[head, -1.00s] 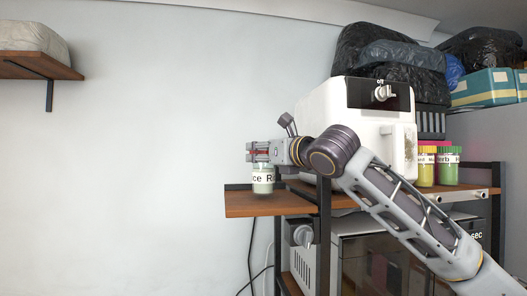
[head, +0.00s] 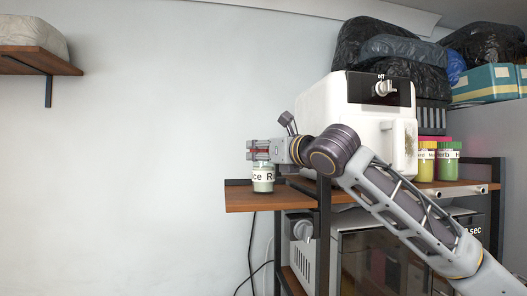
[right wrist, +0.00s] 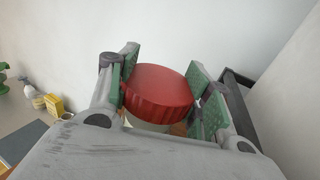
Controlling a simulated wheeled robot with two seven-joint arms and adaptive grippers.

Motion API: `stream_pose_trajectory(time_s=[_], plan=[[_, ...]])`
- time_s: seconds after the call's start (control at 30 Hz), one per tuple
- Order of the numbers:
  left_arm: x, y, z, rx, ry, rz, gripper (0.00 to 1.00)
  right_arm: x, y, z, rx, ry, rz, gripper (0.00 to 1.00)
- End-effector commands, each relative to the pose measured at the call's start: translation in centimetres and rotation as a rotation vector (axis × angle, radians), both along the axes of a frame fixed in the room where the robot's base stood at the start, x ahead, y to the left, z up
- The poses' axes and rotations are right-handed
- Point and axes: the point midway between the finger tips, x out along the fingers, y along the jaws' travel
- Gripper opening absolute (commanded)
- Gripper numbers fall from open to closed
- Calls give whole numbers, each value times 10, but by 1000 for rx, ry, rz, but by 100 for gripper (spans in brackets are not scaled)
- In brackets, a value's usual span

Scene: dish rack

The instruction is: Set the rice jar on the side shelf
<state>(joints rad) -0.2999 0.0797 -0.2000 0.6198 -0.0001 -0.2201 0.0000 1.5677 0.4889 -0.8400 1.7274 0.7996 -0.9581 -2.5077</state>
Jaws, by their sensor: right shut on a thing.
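The rice jar (head: 263,179) is a clear jar with pale contents and a white label, of which "ce R" shows. Its red lid (right wrist: 158,92) fills the middle of the right wrist view. My right gripper (head: 261,152) is shut on the lid, with one green-padded finger on each side of it. The jar is upright over the side shelf (head: 243,201), a small brown board at the left end of the rack. Its base appears at the board's surface; I cannot tell if it touches. My left gripper is out of view.
A white appliance (head: 352,118) stands right of the side shelf, behind my right arm. A yellow jar (head: 426,167) and a green jar (head: 447,164) stand further right. A black post (head: 324,235) rises beside the shelf. The shelf's left part is bare.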

Motion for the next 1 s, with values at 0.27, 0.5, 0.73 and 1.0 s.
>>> stream_pose_trajectory(time_s=[0.27,0.5,0.73,1.0], plan=[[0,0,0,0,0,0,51,0,0,-1,0,-2,0,51],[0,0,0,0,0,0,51,0,0,-1,1,-1,0,74],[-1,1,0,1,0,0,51,0,0,-3,-1,2,0,74],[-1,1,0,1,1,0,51,-5,-4,-2,-1,-1,0,74]])
